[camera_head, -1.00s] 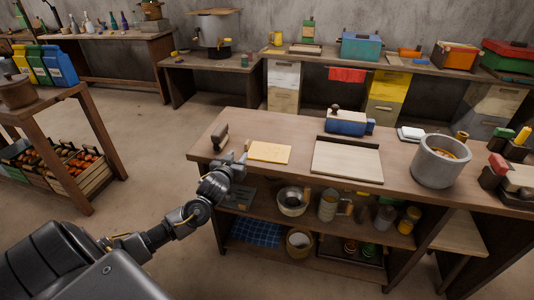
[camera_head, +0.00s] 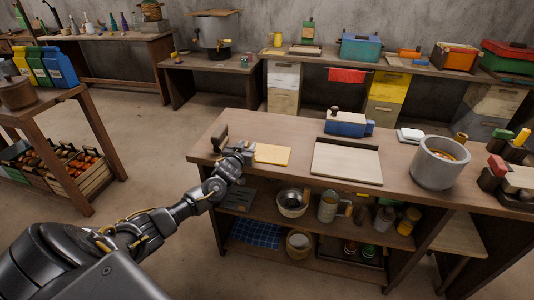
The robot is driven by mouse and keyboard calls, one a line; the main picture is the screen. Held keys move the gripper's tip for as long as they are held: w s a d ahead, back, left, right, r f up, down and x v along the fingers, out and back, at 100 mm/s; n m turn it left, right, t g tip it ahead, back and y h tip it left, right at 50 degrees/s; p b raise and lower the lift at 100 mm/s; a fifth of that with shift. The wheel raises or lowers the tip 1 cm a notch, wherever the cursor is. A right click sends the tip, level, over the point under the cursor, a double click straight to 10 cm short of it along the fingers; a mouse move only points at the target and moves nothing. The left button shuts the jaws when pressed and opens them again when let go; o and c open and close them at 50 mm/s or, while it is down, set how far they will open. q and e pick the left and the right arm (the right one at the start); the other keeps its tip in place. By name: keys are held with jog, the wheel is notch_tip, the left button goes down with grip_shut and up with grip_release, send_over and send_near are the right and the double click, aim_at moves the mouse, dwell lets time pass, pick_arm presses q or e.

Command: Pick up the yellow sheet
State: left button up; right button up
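The yellow sheet (camera_head: 273,154) lies flat near the front left of the wooden workbench (camera_head: 404,188). My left gripper (camera_head: 246,148) is at the sheet's left edge, low over the bench top, and seems to cover a little of that edge. Its fingers are small and dark here, so I cannot tell whether they are open, shut or touching the sheet. My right gripper is not in view.
A dark-handled tool (camera_head: 220,138) stands just left of my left gripper. A pale board (camera_head: 346,163) lies right of the sheet, with a blue box-like tool (camera_head: 347,123) behind it. A metal pot (camera_head: 439,163) stands farther right.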

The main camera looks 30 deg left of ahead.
pick_arm(q)
jog(key=shift+w+a+f, duration=0.15)
jog(key=shift+w+a, duration=0.1)
jog(key=shift+w, duration=0.35)
jog(key=shift+c, duration=0.5)
grip_shut()
